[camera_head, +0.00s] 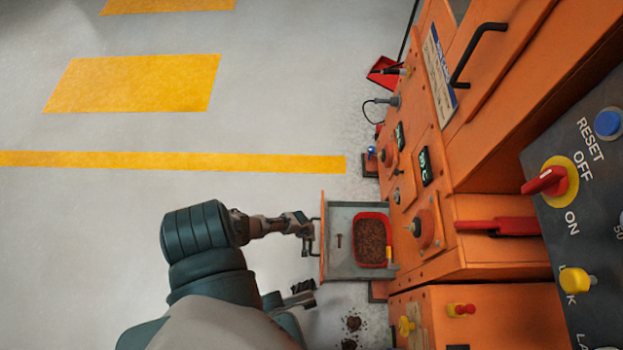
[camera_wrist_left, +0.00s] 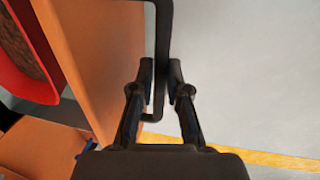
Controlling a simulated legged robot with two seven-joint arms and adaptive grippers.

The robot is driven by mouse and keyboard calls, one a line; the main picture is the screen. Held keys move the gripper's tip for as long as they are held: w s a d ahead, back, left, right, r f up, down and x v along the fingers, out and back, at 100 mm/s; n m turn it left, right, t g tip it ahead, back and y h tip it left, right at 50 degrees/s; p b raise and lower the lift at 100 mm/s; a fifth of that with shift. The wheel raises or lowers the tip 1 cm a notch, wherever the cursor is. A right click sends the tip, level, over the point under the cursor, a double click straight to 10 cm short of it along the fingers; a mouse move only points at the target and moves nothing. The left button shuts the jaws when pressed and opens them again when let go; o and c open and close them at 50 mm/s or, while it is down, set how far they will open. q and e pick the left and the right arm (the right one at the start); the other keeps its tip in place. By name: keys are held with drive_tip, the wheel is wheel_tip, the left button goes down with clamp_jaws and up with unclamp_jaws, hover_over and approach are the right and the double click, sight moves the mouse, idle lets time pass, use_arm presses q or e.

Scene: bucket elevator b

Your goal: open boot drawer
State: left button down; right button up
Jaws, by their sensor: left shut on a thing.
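The boot drawer (camera_head: 340,262) stands pulled out from the orange machine, with a grey inside and an orange front. My left gripper (camera_head: 308,231) is at the drawer front, shut on the dark drawer handle (camera_head: 322,238). In the left wrist view the fingers of my left gripper (camera_wrist_left: 160,90) close on the handle bar (camera_wrist_left: 159,50), beside the orange drawer front (camera_wrist_left: 95,50). A dark gripper-like part (camera_head: 297,296), probably my right gripper, shows low beside my arm; its jaws are unclear.
The orange machine (camera_head: 480,245) fills the right side, with knobs, displays and a black handle (camera_head: 478,55). A dark control panel (camera_head: 590,200) is at the far right. Dark debris (camera_head: 352,325) lies on the floor below the drawer. The floor at left is clear, with yellow markings (camera_head: 135,83).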

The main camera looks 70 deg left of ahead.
use_arm(q)
drive_tip(key=shift+a+r, duration=0.1)
drive_tip(key=shift+a, duration=0.35)
drive_tip(key=c, duration=1.2)
unclamp_jaws()
drive_tip(key=shift+o, duration=0.2)
drive_tip(key=shift+s+d, duration=0.1)
drive_tip(key=shift+d, duration=0.1)
wheel_tip(320, 180, up, 12)
drive_tip(key=s+a, duration=0.1)
drive_tip(key=s, duration=0.1)
drive_tip(key=shift+f, duration=0.25)
